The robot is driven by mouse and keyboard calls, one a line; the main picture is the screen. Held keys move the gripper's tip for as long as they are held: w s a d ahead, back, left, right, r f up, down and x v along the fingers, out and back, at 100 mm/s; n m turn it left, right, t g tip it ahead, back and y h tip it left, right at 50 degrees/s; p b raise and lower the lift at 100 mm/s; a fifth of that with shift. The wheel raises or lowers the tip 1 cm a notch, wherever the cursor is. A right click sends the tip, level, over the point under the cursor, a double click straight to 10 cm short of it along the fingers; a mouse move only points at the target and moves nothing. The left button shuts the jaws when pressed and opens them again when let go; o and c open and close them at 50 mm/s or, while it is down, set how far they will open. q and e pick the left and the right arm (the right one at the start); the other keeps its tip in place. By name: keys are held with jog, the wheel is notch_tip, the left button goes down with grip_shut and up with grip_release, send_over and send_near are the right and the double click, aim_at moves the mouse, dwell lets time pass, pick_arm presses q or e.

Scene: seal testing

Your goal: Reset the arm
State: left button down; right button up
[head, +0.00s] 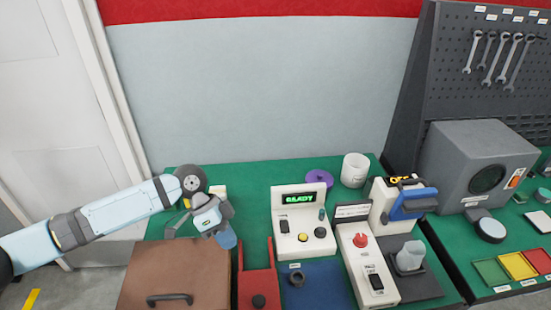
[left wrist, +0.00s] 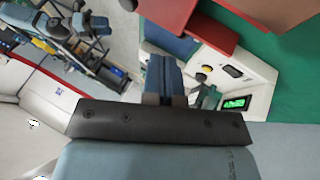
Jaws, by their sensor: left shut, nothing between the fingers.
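My left arm comes in from the left in the head view. Its gripper (head: 228,240) is above the green table, near the back right corner of a brown box and left of a white tester (head: 290,236) whose lit display seems to read "READY". In the left wrist view the blue fingers (left wrist: 165,75) are together with nothing between them. The tester also shows in that view (left wrist: 222,65), beyond the fingers. My right gripper is in neither view.
The brown box (head: 175,275) has a dark handle. A red fixture (head: 258,280), a blue mat (head: 325,280) with a dark ring and a control box (head: 357,245) with a red knob stand nearby. A white cup (head: 355,170) and purple ring (head: 319,177) are behind.

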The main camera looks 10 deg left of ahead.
pick_arm(q)
jog(key=s+d+f+n+t, duration=0.35)
jog(key=s+d, duration=0.35)
jog(key=s, duration=0.5)
jog(key=s+a+n+t+y, duration=0.3)
jog(key=s+a+n+y, duration=0.3)
jog(key=s+a+n, duration=0.5)
jog(key=w+d+f+m+t+h+p, duration=0.2)
jog(key=w+d+f+m+t+p, duration=0.1)
jog(key=f+t, duration=0.4)
notch_tip(320, 180, down, 2)
jog(key=shift+w+d+f+h+p, duration=0.2)
jog(key=shift+w+d+h+p, duration=0.2)
jog(key=shift+w+p, duration=0.6)
jog(key=shift+w+m+t, duration=0.15)
jog(key=shift+m+t, duration=0.1)
